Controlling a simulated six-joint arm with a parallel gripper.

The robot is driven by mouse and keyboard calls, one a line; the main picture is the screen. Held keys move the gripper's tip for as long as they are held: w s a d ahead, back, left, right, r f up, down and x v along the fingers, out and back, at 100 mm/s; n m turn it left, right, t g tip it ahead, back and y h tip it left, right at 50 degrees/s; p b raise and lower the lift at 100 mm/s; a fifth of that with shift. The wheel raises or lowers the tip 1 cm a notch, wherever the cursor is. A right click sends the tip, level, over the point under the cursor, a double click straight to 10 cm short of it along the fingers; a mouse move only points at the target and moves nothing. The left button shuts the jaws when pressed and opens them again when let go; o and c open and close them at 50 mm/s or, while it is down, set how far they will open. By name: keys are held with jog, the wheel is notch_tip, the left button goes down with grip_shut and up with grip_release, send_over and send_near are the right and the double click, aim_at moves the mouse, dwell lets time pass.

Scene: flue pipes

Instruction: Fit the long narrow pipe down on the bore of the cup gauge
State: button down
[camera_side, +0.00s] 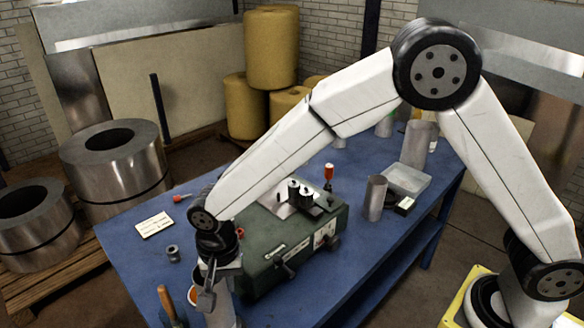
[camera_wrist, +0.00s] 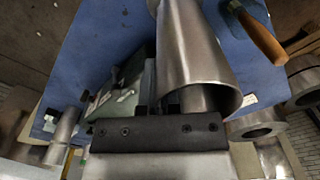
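A long narrow metal pipe (camera_wrist: 190,50) fills the middle of the wrist view, its near open rim just beyond my gripper. My gripper (camera_side: 208,280) points down at the near left of the table and appears shut on this pipe's upper end; the fingers are mostly hidden. Part of the pipe (camera_side: 222,314) shows below the gripper in the side view, its lower end cut off by the frame. A green bench fixture (camera_side: 300,240) stands to the right of the gripper, with two short dark-and-silver cylinders (camera_side: 299,192) on top. I cannot tell which part is the cup gauge.
A standing metal pipe (camera_side: 375,198), a clear tray (camera_side: 406,181) and a wider pipe (camera_side: 419,144) stand at the right of the blue table (camera_side: 125,250). A wooden-handled tool (camera_side: 166,300) lies near the gripper. A card (camera_side: 154,225) and a small metal ring (camera_side: 173,253) lie at left.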

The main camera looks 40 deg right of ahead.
jog(key=shift+f, duration=0.55)
dwell(0.8)
jog(key=shift+c, duration=2.1)
grip_release()
jog(key=shift+r, duration=3.5)
jog(key=shift+d, duration=0.1)
